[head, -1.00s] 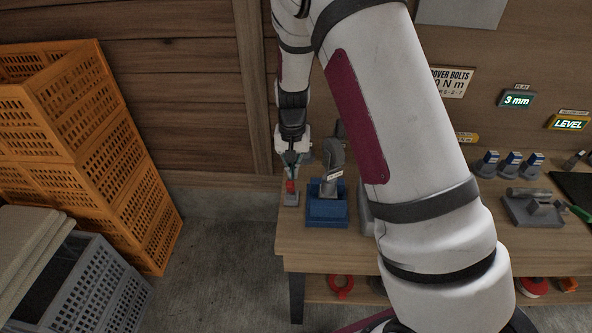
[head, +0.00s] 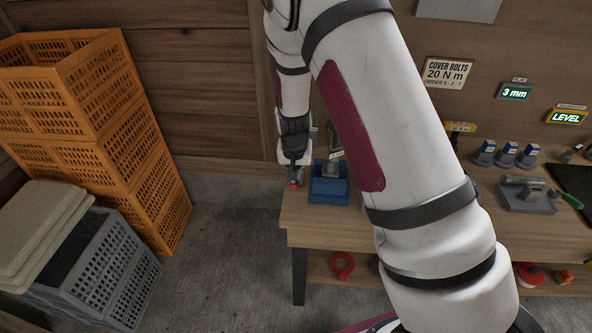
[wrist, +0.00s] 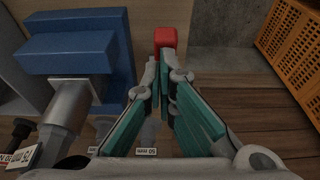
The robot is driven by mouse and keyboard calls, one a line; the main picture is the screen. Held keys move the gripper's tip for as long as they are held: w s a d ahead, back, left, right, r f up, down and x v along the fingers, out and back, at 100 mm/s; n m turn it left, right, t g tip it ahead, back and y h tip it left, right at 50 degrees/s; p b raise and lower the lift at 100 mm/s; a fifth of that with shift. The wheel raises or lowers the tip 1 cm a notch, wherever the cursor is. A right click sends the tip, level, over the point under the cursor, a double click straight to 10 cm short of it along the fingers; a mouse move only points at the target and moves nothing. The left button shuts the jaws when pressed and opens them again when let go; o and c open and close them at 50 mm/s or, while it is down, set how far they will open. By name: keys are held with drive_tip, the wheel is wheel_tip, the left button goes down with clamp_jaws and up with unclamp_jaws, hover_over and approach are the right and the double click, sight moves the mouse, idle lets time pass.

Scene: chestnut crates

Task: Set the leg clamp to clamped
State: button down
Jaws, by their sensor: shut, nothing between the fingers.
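A small red-ended part (head: 294,185), which looks like the leg clamp's handle, is at the bench's left front corner, left of a blue block-shaped holder (head: 328,191). The red end also shows at the top of the wrist view (wrist: 165,38). My gripper (head: 294,171) points down right over it, with its green-padded fingers (wrist: 164,78) closed together and empty. The fingertips appear at or just beside the red end; I cannot tell whether they touch. The clamp's body is mostly hidden behind the fingers.
The blue holder (wrist: 75,45) with a grey cylindrical tool stands close beside the fingers. Orange crates (head: 95,100) and a grey crate (head: 110,265) stand on the floor at left. My arm hides the bench's middle. Blue-topped pieces (head: 507,155) stand at right.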

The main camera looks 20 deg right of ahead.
drive_tip(key=shift+s+a+f, duration=0.1)
drive_tip(key=shift+s+f, duration=0.35)
idle(0.3)
drive_tip(key=r, duration=0.1)
drive_tip(key=w+r+p, duration=0.1)
drive_tip(key=r, duration=0.3)
drive_tip(key=shift+w+d, duration=0.35)
drive_tip(key=s+a+r, duration=0.3)
drive_tip(key=s+r, duration=0.2)
drive_tip(key=s, duration=0.2)
drive_tip(key=shift+s+a, duration=0.15)
drive_tip(key=shift+s, duration=0.05)
drive_tip(key=shift+r, duration=0.1)
drive_tip(key=s+r+n+t+y, duration=0.1)
drive_tip(key=s+r, duration=0.3)
drive_tip(key=r, duration=0.5)
drive_tip(key=s+r+n+y, duration=0.1)
drive_tip(key=s+r, duration=0.4)
drive_tip(key=r, duration=0.3)
drive_tip(key=s+d+r+n+t+b, duration=0.1)
drive_tip(key=s+d+r+n, duration=0.1)
drive_tip(key=s+r, duration=0.5)
drive_tip(key=s, duration=0.6)
drive_tip(key=shift+d+n+t+h+b, duration=0.3)
drive_tip(key=shift+d+t+h+b, duration=0.05)
drive_tip(key=shift+d+t+h, duration=0.05)
